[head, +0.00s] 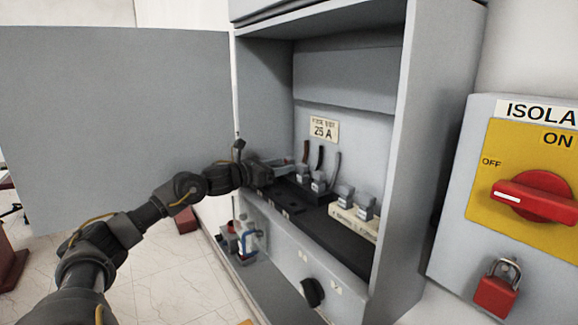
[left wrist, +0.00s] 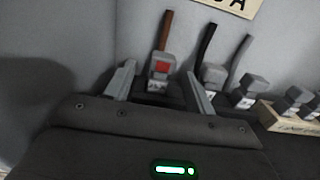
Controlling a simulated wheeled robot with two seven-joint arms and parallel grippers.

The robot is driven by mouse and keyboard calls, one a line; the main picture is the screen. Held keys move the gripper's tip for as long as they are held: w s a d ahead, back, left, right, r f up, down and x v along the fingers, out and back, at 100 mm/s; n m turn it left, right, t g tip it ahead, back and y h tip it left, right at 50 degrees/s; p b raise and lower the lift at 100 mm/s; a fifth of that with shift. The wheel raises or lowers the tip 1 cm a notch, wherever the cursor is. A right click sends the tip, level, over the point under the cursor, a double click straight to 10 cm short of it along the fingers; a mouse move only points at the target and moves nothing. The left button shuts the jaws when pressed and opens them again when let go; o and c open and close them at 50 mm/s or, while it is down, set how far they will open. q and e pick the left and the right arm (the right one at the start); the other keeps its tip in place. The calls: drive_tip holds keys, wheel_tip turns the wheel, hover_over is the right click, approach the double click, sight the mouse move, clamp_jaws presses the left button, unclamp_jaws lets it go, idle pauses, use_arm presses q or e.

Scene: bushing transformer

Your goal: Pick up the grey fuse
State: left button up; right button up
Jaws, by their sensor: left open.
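A row of grey block-shaped fuses stands in the open cabinet. In the left wrist view, the block with the grey wire (left wrist: 243,92) is right of the block with the black wire (left wrist: 210,76). My left gripper (head: 279,164) is open inside the cabinet. Its fingers (left wrist: 160,84) lie either side of a grey block with a red face and brown wire (left wrist: 161,68). I cannot tell whether they touch it.
More grey blocks (head: 345,195) stand to the right on a pale labelled strip (head: 352,221). The cabinet's right wall (head: 410,150) and open door (head: 115,120) bound the space. An isolator with a red handle (head: 535,196) and a red padlock (head: 496,290) is at right.

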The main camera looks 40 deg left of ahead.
sight(286, 164)
use_arm(q)
drive_tip(key=p+x, duration=0.1)
drive_tip(key=x, duration=0.2)
drive_tip(key=shift+w+d+p, duration=0.1)
drive_tip(key=shift+w+p, duration=0.15)
drive_tip(key=shift+p, duration=0.1)
use_arm(e)
drive_tip(key=shift+a+r, duration=0.2)
drive_tip(key=shift+r, duration=1.05)
use_arm(q)
drive_tip(key=shift+s, duration=0.1)
drive_tip(key=shift+c, duration=0.8)
drive_tip(key=c, duration=0.9)
